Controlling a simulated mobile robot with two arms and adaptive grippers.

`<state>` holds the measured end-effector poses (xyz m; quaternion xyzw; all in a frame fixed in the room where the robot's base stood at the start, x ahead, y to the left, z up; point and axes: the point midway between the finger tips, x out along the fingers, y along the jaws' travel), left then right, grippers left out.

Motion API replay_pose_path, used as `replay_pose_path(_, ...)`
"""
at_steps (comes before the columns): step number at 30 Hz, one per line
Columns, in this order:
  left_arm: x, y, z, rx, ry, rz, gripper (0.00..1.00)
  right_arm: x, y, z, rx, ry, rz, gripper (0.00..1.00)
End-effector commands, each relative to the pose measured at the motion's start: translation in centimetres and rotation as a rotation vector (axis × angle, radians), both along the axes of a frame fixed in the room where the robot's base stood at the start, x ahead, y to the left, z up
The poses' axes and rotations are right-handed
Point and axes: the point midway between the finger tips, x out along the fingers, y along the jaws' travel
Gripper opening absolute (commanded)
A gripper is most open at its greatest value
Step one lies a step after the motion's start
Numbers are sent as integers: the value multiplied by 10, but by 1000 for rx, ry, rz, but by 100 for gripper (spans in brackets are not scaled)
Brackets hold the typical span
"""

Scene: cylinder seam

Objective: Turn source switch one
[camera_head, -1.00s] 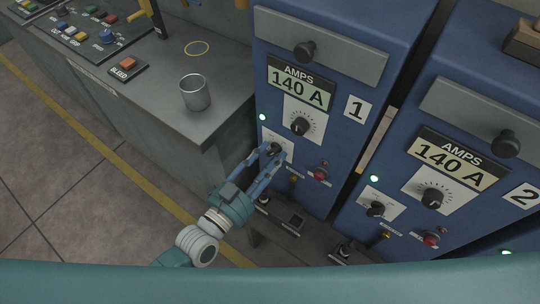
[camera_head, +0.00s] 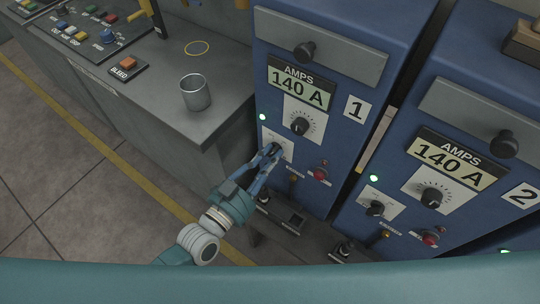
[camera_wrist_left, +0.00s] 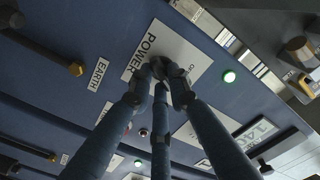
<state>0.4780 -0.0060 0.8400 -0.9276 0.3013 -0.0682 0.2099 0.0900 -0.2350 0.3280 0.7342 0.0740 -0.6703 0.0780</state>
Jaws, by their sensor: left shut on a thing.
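Source one is the blue cabinet (camera_head: 336,190) marked 1, with an "AMPS 140 A" display. Its power switch (camera_head: 275,149) is a small black knob on a white plate, below the amps dial. My left gripper (camera_head: 270,156) is shut on this knob, its fingers coming from below left. In the left wrist view, the fingertips (camera_wrist_left: 163,74) meet over the knob on the plate marked POWER (camera_wrist_left: 178,47) and hide most of it, so I cannot read the knob's position. A green lamp (camera_wrist_left: 229,76) beside the plate is lit. My right gripper is not in view.
Cabinet 2 (camera_head: 452,95) stands to the right with the same controls. A red button (camera_head: 320,174) sits right of the switch. A grey bench (camera_head: 150,105) at left carries a metal cup (camera_head: 195,93) and a button panel (camera_head: 95,28). Floor is clear at lower left.

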Motion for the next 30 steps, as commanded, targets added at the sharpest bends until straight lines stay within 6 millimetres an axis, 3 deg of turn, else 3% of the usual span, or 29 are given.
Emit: replay_pose_path(30, 1, 1, 4, -681, 496, -1, 0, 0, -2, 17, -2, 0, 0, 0)
